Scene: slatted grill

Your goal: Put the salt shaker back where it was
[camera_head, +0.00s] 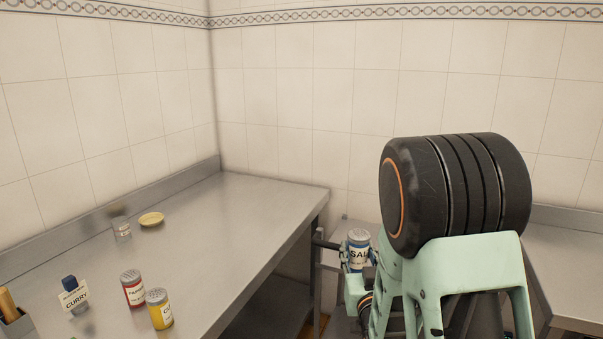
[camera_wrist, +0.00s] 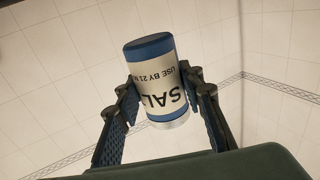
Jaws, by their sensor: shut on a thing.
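The salt shaker (camera_head: 358,250) is blue with a white label reading "SAL". My gripper (camera_head: 344,255) is shut on it and holds it upright in the gap to the right of the left steel counter (camera_head: 235,215), in the head view. In the wrist view the salt shaker (camera_wrist: 155,80) sits between the two finger pads of my gripper (camera_wrist: 162,98), and its label appears upside down. Part of the gripper is hidden behind my arm in the head view.
The counter's right half is clear. Another steel counter (camera_head: 575,265) is at right.

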